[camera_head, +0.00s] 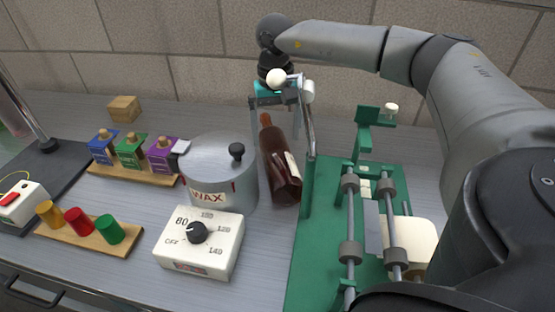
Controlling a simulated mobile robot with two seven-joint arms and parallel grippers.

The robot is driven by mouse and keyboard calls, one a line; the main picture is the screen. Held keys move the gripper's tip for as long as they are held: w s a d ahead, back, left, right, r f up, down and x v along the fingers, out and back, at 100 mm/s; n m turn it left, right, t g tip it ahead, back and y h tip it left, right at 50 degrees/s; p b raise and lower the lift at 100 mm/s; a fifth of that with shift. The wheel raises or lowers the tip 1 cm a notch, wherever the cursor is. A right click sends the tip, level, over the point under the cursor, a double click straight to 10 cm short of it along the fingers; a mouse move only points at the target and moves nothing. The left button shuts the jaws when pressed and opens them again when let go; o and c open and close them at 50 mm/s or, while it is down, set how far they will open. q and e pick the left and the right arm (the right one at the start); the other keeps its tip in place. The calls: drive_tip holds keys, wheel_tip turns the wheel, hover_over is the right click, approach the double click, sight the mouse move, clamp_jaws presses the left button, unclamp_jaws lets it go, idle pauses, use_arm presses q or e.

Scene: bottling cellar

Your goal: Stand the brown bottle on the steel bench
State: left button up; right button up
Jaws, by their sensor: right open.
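The brown bottle (277,165) has a dark glass body and a pale label on its right side. It is tilted, neck toward the wall and base toward me, and looks to be lying on the steel bench (132,268) between the wax pot and the green machine. My right gripper (284,146) is open above it, one finger on each side of the bottle. I cannot tell whether the fingers touch the glass. My left gripper is not in view.
A steel wax pot (222,180) stands close left of the bottle, a white dial box (200,255) in front. A green machine with rollers (318,255) is close on the right. Colored blocks (130,152) and cylinders (78,221) stand on wooden racks at left. A wooden block (124,109) is behind.

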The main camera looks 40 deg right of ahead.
sight(277, 147)
drive_tip(key=shift+f, duration=0.6)
drive_tip(key=f, duration=0.2)
drive_tip(key=s+f+b, duration=0.1)
drive_tip(key=f, duration=0.1)
drive_tip(key=shift+a+f, duration=0.1)
drive_tip(key=shift+f, duration=0.4)
drive_tip(key=shift+w, duration=0.1)
drive_tip(key=c, duration=0.9)
clamp_jaws()
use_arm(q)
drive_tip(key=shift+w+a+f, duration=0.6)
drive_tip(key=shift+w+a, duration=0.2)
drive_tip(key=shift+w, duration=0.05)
use_arm(e)
drive_tip(key=shift+w+r, duration=0.1)
drive_tip(key=shift+r, duration=0.05)
